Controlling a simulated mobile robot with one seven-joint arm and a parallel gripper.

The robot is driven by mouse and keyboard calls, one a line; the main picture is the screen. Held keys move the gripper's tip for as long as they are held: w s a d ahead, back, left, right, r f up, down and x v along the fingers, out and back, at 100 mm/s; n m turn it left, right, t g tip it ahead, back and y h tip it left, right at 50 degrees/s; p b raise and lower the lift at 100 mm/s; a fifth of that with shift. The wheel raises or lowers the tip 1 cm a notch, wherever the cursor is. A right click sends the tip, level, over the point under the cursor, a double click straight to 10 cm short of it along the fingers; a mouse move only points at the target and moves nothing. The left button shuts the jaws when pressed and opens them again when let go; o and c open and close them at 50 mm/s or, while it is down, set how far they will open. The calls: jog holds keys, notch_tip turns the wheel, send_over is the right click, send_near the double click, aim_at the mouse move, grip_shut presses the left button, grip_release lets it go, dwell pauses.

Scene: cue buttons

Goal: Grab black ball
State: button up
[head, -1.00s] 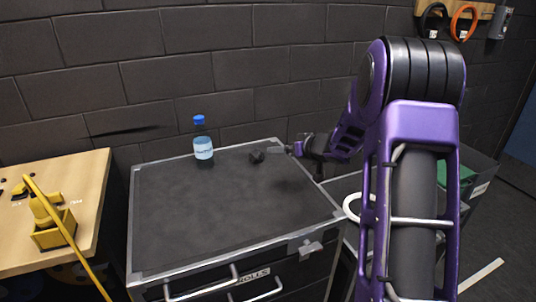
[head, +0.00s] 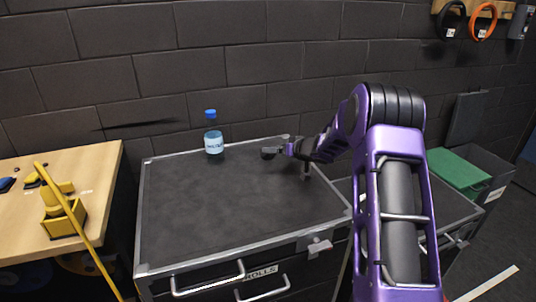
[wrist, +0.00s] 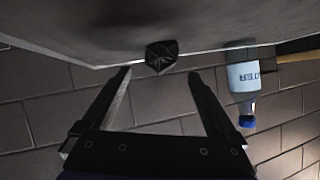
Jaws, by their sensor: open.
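The black ball (head: 267,153) is a small dark faceted lump on the dark top of the cabinet, near its back edge. In the wrist view the black ball (wrist: 161,56) lies just beyond the fingertips, centred across the gap between them. My gripper (wrist: 160,73) is open and empty, with one finger on each side of that gap. In the head view my gripper (head: 284,150) is low over the cabinet top, just right of the ball. I cannot tell whether it touches the ball.
A water bottle (head: 213,138) with a blue cap stands left of the ball; it also shows in the wrist view (wrist: 243,78). The cabinet top (head: 215,205) is otherwise clear. A brick wall (head: 215,60) rises behind. A wooden table (head: 90,170) stands at left, a green box (head: 455,170) at right.

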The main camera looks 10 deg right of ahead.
jog(key=x, duration=0.5)
jog(key=shift+s, duration=0.15)
jog(key=c, duration=1.4)
